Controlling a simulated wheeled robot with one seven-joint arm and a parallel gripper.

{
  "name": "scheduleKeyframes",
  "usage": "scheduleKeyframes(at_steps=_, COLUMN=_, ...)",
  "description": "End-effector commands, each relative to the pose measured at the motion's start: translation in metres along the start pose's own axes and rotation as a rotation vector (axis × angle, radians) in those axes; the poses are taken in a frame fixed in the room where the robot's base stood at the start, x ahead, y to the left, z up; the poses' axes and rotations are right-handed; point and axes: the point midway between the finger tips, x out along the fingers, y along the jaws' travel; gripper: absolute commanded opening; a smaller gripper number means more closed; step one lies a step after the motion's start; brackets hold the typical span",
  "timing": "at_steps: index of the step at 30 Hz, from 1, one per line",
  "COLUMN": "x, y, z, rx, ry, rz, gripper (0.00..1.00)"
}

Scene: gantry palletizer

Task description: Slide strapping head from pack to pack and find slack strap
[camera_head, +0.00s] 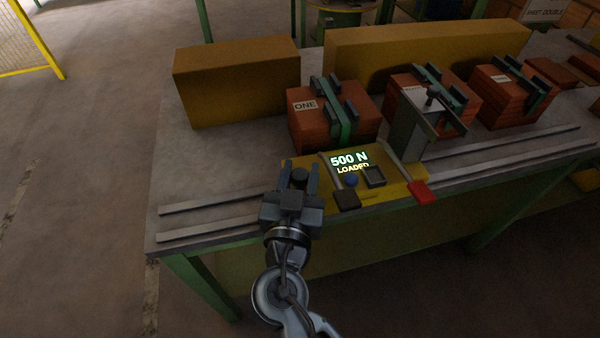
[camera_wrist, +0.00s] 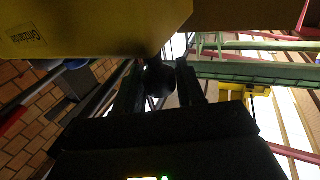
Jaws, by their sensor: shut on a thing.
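The strapping head (camera_head: 408,192) is a yellow carriage on the bench rails, with a lit display (camera_head: 350,162) reading "500 N LOADED", a blue button and a red part at its right end. My gripper (camera_head: 299,172) is shut on a dark round knob (camera_wrist: 158,80) at the head's left end. Pack ONE (camera_head: 305,125), a red-brown block with a green strap and dark corner pieces, stands just behind the head. A second pack (camera_head: 463,117) is partly hidden by the head's upright (camera_head: 408,132). A third pack (camera_head: 497,108) stands farther right. Strap tightness cannot be told.
Two rails (camera_head: 212,205) run along the grey bench (camera_head: 180,160), bare at left and continuing right past the head. A tan box (camera_head: 236,85) and a long yellow box (camera_head: 420,50) stand behind the packs. More red-brown pieces (camera_head: 550,72) lie at far right. Floor at left is clear.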

Motion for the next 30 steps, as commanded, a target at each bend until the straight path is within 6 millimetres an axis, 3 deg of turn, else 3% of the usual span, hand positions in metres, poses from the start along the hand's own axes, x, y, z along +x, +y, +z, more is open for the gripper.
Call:
scheduleKeyframes(at_steps=14, x=0.004, y=0.012, z=0.001, rx=0.001, ry=0.000, rz=0.004, gripper=0.00)
scheduleKeyframes(at_steps=30, x=0.039, y=0.096, z=0.001, rx=0.000, ry=0.001, rz=0.008, gripper=0.00)
